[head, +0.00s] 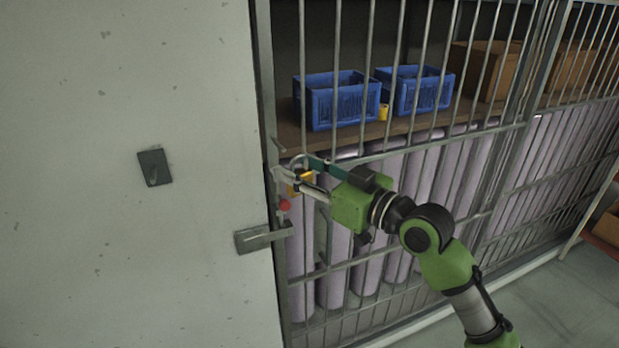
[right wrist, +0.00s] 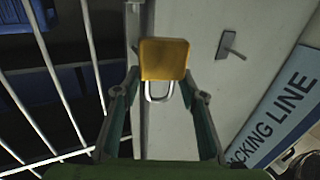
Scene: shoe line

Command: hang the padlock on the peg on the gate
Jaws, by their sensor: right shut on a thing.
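The padlock has a yellow body and a silver shackle. It shows in the right wrist view (right wrist: 165,60), and partly behind the fingers in the head view (head: 304,176). My right gripper (head: 291,178) is shut on it, in front of the gate's left edge. In the right wrist view my right gripper (right wrist: 163,82) has one finger on each side of the padlock, with the shackle towards the palm. A thin peg-like piece (head: 279,146) sticks out at the gate's left edge, just above the gripper. I cannot tell whether the padlock touches it. My left gripper is not in view.
The barred gate (head: 421,128) fills the right side. A grey wall (head: 90,90) at left carries a dark plate with a stub (head: 154,167). A metal latch bar (head: 262,238) and a red knob (head: 285,205) lie below the gripper. Blue crates (head: 342,103) stand behind the bars.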

